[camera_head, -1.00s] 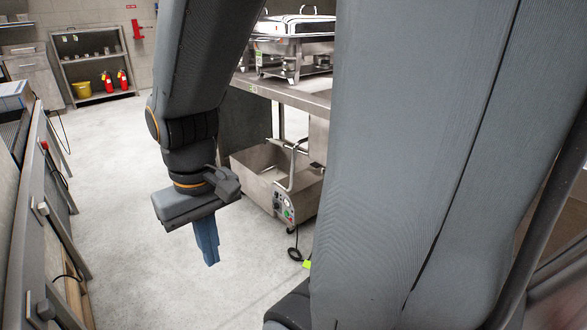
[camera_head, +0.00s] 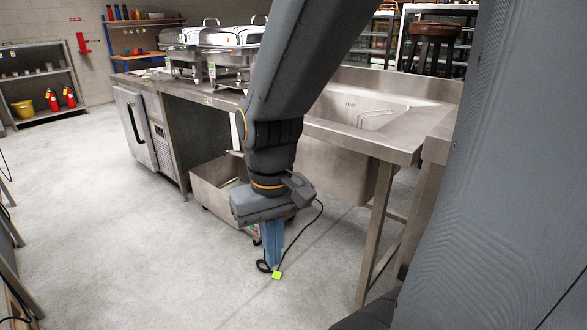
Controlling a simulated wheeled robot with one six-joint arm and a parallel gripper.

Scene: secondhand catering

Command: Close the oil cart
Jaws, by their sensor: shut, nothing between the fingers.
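The oil cart (camera_head: 208,186) is a low, open-topped metal box on the floor, partly under the steel counter. My arm hides its right part and most of its control end. A black cable with a yellow-green plug (camera_head: 276,275) trails from it on the floor. My gripper (camera_head: 272,262) points down with its blue fingers together and nothing between them. In the picture it overlaps the cart's right front; I cannot tell whether it touches the cart.
The steel counter (camera_head: 330,131) with a sink stands behind the cart, its leg (camera_head: 375,230) to the right. Chafing dishes (camera_head: 228,62) sit on it. A cabinet (camera_head: 134,124) is at the left. The floor (camera_head: 130,240) at the front left is clear.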

